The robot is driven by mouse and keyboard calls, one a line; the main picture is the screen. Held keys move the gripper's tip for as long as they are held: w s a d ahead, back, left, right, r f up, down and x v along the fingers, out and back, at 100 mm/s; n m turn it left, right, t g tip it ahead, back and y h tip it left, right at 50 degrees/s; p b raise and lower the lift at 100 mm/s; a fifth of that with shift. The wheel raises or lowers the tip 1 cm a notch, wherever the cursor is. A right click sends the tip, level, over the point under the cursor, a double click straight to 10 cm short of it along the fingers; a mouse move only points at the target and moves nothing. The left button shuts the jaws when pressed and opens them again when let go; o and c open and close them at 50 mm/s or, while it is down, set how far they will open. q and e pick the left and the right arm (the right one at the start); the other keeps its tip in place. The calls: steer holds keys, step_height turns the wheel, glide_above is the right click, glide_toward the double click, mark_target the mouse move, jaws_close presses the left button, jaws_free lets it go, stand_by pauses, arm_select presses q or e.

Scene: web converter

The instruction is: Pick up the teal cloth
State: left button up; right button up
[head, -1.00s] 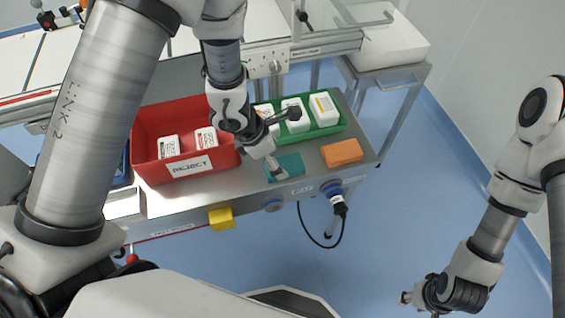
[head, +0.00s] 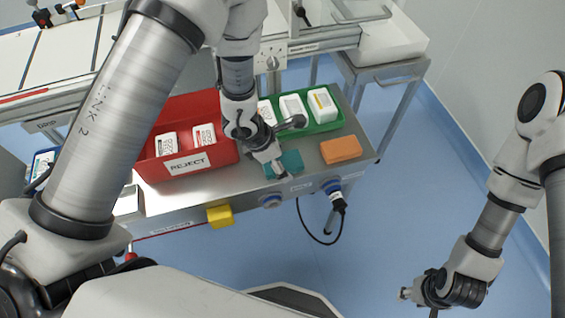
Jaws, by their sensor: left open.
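The teal cloth (head: 291,161) lies folded on the steel cart top (head: 314,182), between the red bin and the orange block. My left gripper (head: 280,174) is right at the cloth, pointing down over its left part and hiding some of it. Its jaws are open; whether the fingertips touch the cloth I cannot tell. My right gripper (head: 404,295) hangs over the blue floor at the lower right, far from the cart; its fingers are too small to read.
A red bin (head: 219,158) labelled REJECT holds white packs, left of my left gripper. A green tray (head: 325,126) with white packs stands behind the cloth. An orange block (head: 341,149) lies to the right. A yellow block (head: 220,215) is at the cart's front edge.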

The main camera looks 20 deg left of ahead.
arm_select(q)
steer(key=shift+f, duration=0.15)
stand_by(0.3)
steer(key=c, duration=1.1)
steer(key=shift+o, duration=0.2)
